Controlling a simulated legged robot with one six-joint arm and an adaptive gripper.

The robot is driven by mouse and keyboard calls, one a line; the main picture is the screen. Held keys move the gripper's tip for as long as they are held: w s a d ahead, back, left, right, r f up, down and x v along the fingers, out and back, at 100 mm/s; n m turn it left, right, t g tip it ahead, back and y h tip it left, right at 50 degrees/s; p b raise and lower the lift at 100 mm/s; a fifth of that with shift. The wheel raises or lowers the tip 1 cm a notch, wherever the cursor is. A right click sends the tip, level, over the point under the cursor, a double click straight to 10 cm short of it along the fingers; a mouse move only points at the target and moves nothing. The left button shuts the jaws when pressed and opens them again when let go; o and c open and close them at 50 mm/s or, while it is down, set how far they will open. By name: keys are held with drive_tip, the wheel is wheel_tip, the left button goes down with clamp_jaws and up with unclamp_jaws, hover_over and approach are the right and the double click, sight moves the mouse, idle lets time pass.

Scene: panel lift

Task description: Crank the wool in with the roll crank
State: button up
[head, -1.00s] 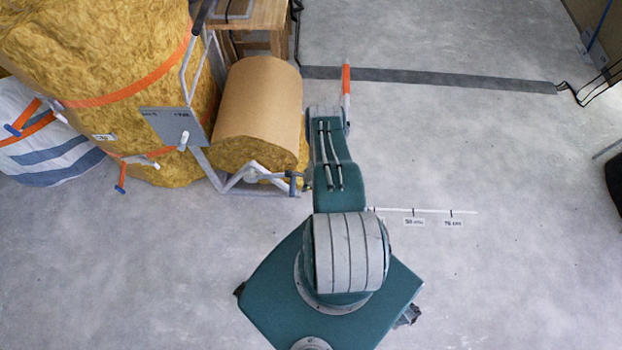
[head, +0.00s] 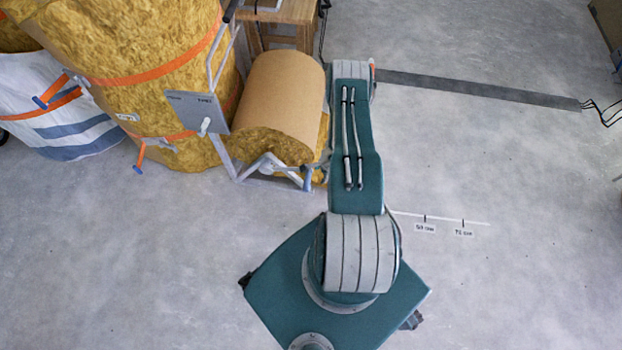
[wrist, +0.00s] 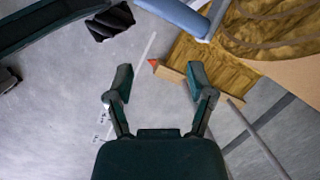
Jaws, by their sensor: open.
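The wool roll (head: 278,95), wrapped in brown paper with yellow wool at its end, lies on a low grey stand left of my arm. A bent pale crank arm (head: 268,162) with a dark end piece (head: 308,176) shows at the roll's near end; I cannot tell for certain which part is the handle. In the wrist view the wool (wrist: 200,65) and a blue-grey bar (wrist: 180,15) lie beyond my fingers. My gripper (wrist: 160,85) is open and empty, its fingers spread apart. In the head view my arm hides it.
A tall strapped wool bale (head: 140,75) with a grey panel (head: 198,111) stands left of the roll. A white-and-blue bag (head: 55,110) is further left, a wooden table (head: 285,25) behind. A marked strip (head: 445,217) lies on clear floor at right.

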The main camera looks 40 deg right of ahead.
sight(308, 179)
wheel_tip(308, 179, up, 4)
drive_tip(key=w+a+n, duration=0.2)
drive_tip(key=n, duration=1)
drive_tip(key=x, duration=1.1)
drive_tip(key=shift+d+f, duration=0.15)
drive_tip(key=shift+d, duration=0.1)
clamp_jaws()
